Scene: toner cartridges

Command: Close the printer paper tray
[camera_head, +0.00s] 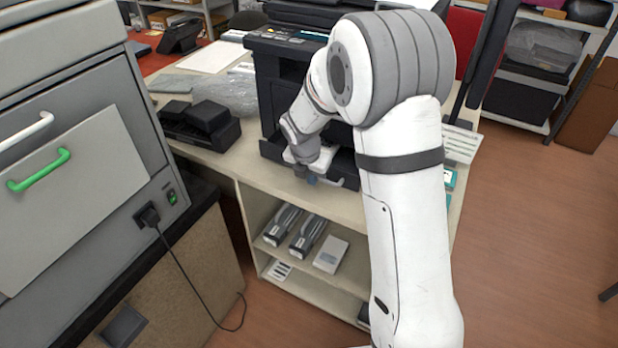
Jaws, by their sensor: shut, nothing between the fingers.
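The black printer (270,92) stands on the light worktop, partly hidden behind my arm. Its paper tray (346,170) is low on the front and sticks out some way from the body, with part of its dark inside showing. A pale handle (333,183) is on the tray's front. My gripper (311,180) is at the tray's front edge, beside the handle, shut and holding nothing. It is small in this view, and I cannot tell whether it touches the tray.
Black devices (205,125) sit on the worktop (215,163) left of the printer. Toner cartridges (309,235) and a white box (331,254) lie on the shelf below. A grey cabinet (75,120) with a green handle stands at left.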

